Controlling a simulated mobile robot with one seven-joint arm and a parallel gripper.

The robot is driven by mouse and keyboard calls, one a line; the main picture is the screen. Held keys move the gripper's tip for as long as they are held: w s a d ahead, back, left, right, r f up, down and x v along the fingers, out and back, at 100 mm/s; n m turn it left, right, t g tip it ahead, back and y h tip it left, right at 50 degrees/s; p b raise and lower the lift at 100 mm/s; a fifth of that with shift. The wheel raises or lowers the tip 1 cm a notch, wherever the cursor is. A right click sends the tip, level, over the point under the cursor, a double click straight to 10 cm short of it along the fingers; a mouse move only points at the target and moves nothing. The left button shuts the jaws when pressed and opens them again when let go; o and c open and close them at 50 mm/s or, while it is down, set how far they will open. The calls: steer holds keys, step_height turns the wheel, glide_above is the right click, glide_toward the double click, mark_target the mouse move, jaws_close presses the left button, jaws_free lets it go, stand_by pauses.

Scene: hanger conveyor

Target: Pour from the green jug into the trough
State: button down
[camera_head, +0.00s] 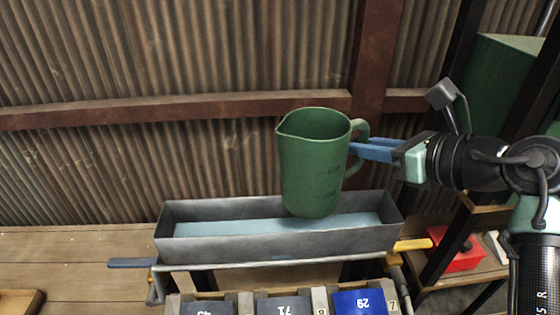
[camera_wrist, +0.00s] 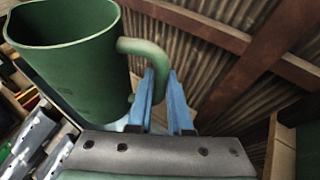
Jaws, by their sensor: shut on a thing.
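The green jug (camera_head: 310,165) is held in the air above the trough, near upright with a slight tilt, its spout toward the left. My gripper (camera_head: 362,150) is shut on the jug's handle, to the right of the jug. In the wrist view the jug (camera_wrist: 75,60) fills the upper left, and the blue fingers of my gripper (camera_wrist: 165,100) are at its handle (camera_wrist: 150,55). The grey metal trough (camera_head: 215,247) stands below, long from left to right, with a pale blue floor inside. The jug hides part of its back wall. I cannot see the jug's contents.
Numbered bins, one of them blue (camera_head: 362,301), stand in front of the trough. A red box (camera_head: 455,254) sits at the right. A corrugated wall (camera_head: 180,55) with a brown beam (camera_head: 180,108) is behind. The wooden surface (camera_head: 70,255) at left is mostly clear.

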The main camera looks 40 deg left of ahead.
mark_target(367, 129)
steer(key=shift+r, duration=0.15)
steer(key=shift+r+p, duration=0.45)
steer(key=shift+r, duration=0.95)
